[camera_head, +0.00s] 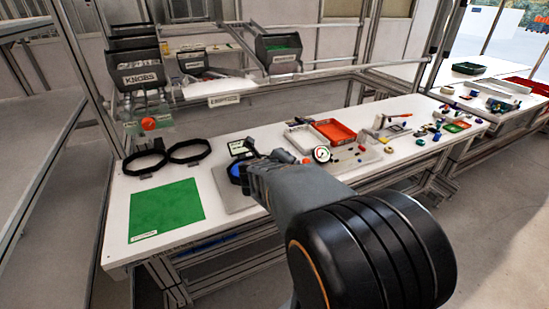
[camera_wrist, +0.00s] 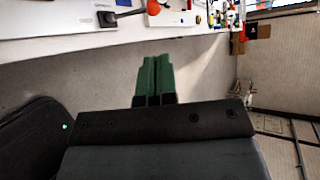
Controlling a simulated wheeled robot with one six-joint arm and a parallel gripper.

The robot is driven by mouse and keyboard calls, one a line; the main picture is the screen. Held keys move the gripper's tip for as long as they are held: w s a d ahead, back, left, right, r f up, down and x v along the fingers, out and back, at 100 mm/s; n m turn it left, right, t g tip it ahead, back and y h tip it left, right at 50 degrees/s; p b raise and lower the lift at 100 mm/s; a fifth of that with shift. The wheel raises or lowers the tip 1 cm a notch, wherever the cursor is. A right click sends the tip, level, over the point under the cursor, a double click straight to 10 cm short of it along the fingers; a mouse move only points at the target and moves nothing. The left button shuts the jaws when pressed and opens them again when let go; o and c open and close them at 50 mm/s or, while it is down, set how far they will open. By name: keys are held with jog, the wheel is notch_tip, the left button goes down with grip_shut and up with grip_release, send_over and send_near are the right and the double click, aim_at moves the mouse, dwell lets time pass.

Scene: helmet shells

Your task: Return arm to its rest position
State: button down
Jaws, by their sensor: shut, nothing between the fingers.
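My arm reaches from the lower right of the head view over the front of the white workbench (camera_head: 170,240). In the wrist view my gripper (camera_wrist: 156,62) shows two green fingers side by side, pressed together with nothing between them. They point toward the bench's front edge, with grey floor beneath them. In the head view my arm hides the gripper's fingers. No helmet shell can be made out in either view.
A green mat (camera_head: 165,208) lies at the bench's left, with two black rings (camera_head: 189,151) behind it. A red tray (camera_head: 333,131) and small parts stand mid-bench. A bin marked KNOBS (camera_head: 140,76) hangs behind. The floor in front is clear.

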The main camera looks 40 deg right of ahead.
jog(key=w+a+f+n+t+y+p, duration=0.1)
jog(key=w+a+n+t+y, duration=0.1)
jog(key=a+n+y, duration=0.7)
jog(key=w+a+f+n+t+y, duration=0.1)
jog(key=w+a+n+t+y, duration=0.15)
jog(key=a+n, duration=0.8)
jog(key=s+a+r+n+g+p, duration=0.1)
jog(key=s+n+g+p, duration=0.1)
jog(key=s+n, duration=0.4)
jog(key=s+a+r+n+g+p, duration=0.1)
jog(key=s+a+n+g+p, duration=0.1)
jog(key=s+n+g, duration=0.2)
jog(key=s+n, duration=0.3)
jog(key=n, duration=0.2)
jog(key=shift+s+a+r, duration=0.15)
jog(key=shift+a+r, duration=0.05)
jog(key=shift+r, duration=0.15)
